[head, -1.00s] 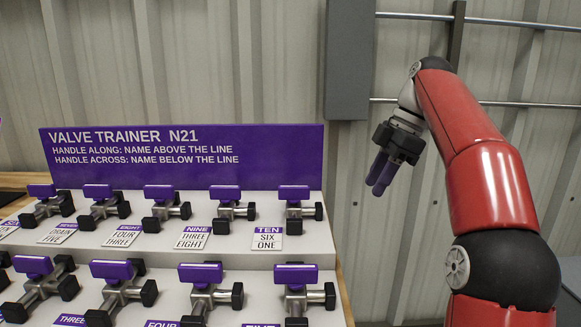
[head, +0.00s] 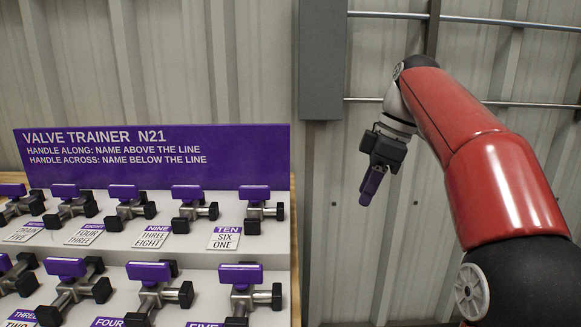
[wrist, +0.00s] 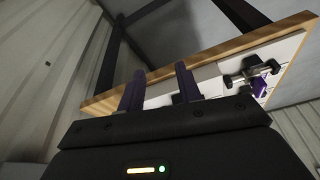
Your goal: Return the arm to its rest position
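My gripper (head: 372,185) hangs at the right of the valve trainer in the head view, in front of the corrugated wall, with its purple fingers pointing down. It is clear of the trainer and touches nothing. In the wrist view its two fingers (wrist: 160,88) stand apart with nothing between them. The valve trainer (head: 150,150) has a purple sign and two tiers of valves with purple handles. A valve with a purple handle (wrist: 258,90) shows at the right in the wrist view.
The trainer's wooden bench edge (head: 296,250) runs close on the left of my arm. A grey wall box (head: 321,60) and metal rails (head: 480,20) are on the corrugated wall (head: 345,240) behind. The room between trainer and arm is free.

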